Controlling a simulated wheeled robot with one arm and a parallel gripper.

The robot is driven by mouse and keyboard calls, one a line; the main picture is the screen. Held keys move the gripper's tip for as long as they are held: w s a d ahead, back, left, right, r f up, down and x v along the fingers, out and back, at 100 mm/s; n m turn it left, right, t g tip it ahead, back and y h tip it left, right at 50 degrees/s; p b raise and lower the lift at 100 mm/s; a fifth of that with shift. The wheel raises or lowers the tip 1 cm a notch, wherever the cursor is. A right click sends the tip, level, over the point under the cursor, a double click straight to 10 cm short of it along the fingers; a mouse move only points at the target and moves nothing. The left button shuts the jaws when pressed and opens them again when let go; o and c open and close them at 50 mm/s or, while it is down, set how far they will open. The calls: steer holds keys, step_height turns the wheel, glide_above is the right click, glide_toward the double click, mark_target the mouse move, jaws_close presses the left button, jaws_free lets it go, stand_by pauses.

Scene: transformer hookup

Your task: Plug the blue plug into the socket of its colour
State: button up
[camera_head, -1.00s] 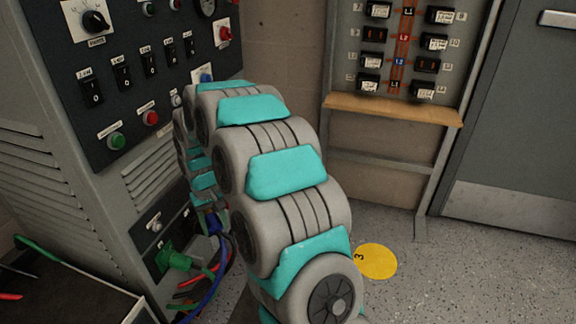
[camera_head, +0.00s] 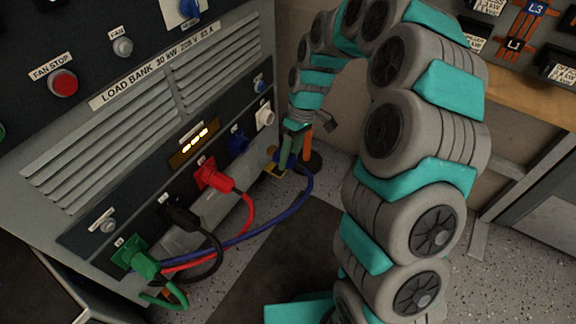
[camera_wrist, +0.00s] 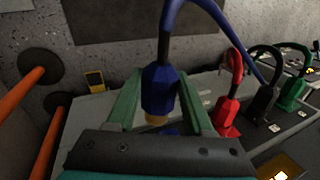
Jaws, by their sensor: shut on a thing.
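The blue plug (camera_wrist: 160,92) is between the two green fingers of my gripper (camera_wrist: 160,78) in the wrist view, its blue cable rising from it. A yellowish part shows at its lower end. A blue piece (camera_wrist: 170,130) shows just below it, partly hidden by the gripper body; I cannot tell whether they touch. In the head view my gripper (camera_head: 290,150) points down, right of the load bank panel and apart from it. The blue socket (camera_head: 238,141) is on that panel, between the red plug and a white socket, with nothing plugged in.
Green (camera_head: 135,257), black (camera_head: 180,215) and red (camera_head: 213,178) plugs sit in the panel's lower row with cables hanging in front. The blue cable (camera_head: 290,212) loops across them. Orange posts (camera_wrist: 47,150) stand beside my gripper. Dark floor matting (camera_head: 270,260) lies clear in front.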

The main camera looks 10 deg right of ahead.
steer(key=shift+s+a+f+n+g, duration=0.35)
steer(key=shift+s+a+n+g, duration=0.05)
steer(key=shift+s+a+n, duration=0.25)
steer(key=shift+d, duration=0.1)
steer(key=w+a, duration=0.4)
steer(key=shift+a, duration=0.4)
steer(key=shift+w+a, duration=0.5)
steer(key=shift+a, duration=0.15)
steer(key=shift+w+a, duration=0.45)
steer(key=shift+a, duration=0.2)
stand_by(1.5)
steer(key=o, duration=1.6)
steer(key=shift+c, duration=0.2)
steer(key=shift+r, duration=0.2)
